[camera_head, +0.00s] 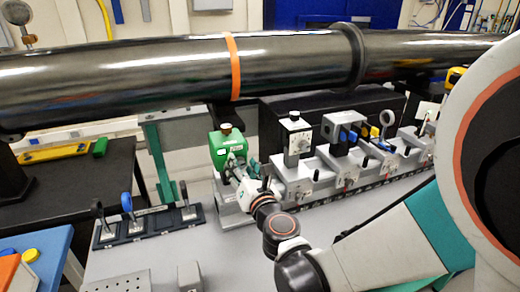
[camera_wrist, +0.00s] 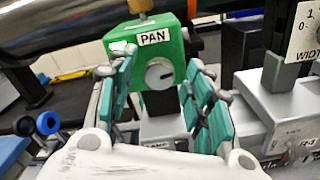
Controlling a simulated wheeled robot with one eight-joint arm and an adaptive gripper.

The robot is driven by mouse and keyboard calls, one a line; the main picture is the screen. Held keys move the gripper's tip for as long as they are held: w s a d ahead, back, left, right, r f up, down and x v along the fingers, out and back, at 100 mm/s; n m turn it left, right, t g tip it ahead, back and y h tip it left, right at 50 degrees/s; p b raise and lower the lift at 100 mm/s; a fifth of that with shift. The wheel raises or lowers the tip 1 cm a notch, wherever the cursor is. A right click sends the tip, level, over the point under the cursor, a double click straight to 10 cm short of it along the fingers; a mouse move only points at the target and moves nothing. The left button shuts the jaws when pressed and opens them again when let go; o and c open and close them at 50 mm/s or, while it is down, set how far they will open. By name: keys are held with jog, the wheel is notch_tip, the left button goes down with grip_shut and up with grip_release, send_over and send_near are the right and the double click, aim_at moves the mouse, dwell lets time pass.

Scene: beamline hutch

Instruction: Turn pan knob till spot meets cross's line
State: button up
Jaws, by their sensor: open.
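The green PAN unit (camera_head: 218,152) stands on the bench below the black pipe, and it fills the middle of the wrist view (camera_wrist: 172,45). Its white PAN label sits above a round grey pan knob (camera_wrist: 159,74) with a light pointer mark. My gripper (camera_head: 243,168) is in front of the unit. In the wrist view its teal-padded fingers (camera_wrist: 160,85) are apart, one on each side of the knob, with gaps between pads and knob. Whether the fingertips reach the knob's depth is unclear. I cannot make out a spot or a cross's line in either view.
The long black pipe (camera_head: 130,75) with an orange band crosses above the unit. A rail with grey optics mounts (camera_head: 298,140) stands to the right. A dark tray (camera_head: 150,224) of handled tools lies left of my gripper. The grey bench (camera_head: 215,255) is mostly bare in front.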

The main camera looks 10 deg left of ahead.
jog(key=c, duration=1)
jog(key=shift+c, duration=0.2)
jog(key=shift+m+b, duration=0.3)
jog(key=shift+m, duration=0.5)
jog(key=o, duration=1)
jog(key=shift+o, duration=0.2)
